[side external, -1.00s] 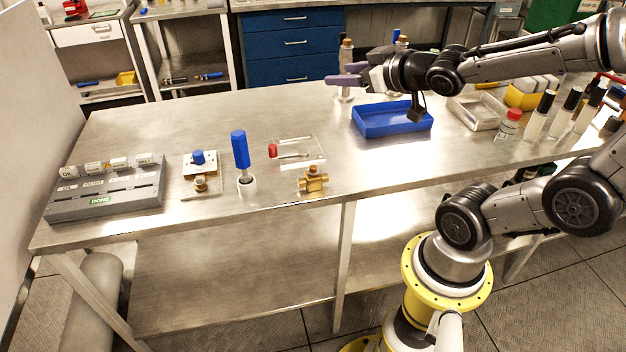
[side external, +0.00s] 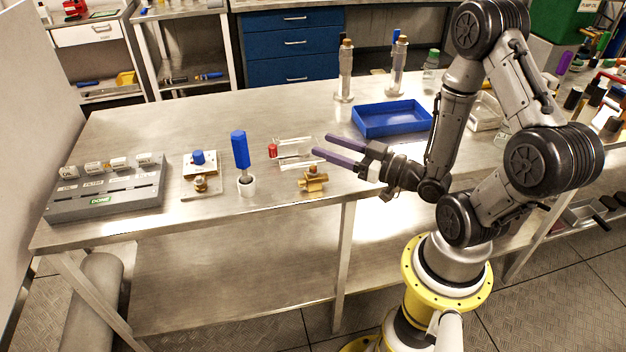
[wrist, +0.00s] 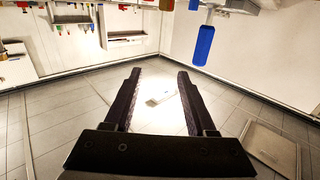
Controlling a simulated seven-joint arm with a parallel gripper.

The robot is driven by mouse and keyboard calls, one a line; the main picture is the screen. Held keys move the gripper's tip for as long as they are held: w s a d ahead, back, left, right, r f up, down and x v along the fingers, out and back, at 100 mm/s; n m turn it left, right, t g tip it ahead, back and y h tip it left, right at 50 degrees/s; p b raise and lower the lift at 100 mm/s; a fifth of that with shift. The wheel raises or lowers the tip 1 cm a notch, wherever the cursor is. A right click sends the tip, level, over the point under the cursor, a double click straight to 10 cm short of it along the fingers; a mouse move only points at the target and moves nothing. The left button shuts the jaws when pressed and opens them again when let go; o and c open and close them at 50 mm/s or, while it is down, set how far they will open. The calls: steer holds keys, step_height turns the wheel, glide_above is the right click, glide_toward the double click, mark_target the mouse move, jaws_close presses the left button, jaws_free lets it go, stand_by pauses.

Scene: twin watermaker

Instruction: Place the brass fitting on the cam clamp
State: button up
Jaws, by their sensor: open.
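The brass fitting (side external: 313,180) is a small golden valve-like piece lying near the front edge of the steel table. The cam clamp, as far as I can tell, is the pale plate with a red-tipped handle (side external: 273,151) just behind and left of the fitting; its details are small. My gripper (side external: 321,145) is open and empty, behind and slightly right of the fitting, with its purple-grey fingers pointing left. It is apart from the fitting. In the wrist view my open fingers (wrist: 160,72) have nothing between them; neither the fitting nor the clamp can be made out there.
A blue-handled tool (side external: 240,150) stands upright in a white holder left of the clamp. Farther left are a blue-knobbed block (side external: 198,158) and a grey labelled rack (side external: 105,190). An empty blue tray (side external: 392,119) and metal posts stand behind. The table's left rear is clear.

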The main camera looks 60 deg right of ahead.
mark_target(313, 180)
step_height(313, 180, down, 7)
steer(key=shift+f, duration=0.15)
steer(key=shift+w+f, duration=0.15)
steer(key=shift+w, duration=3.65)
steer(key=shift+c, duration=0.2)
jaws_close()
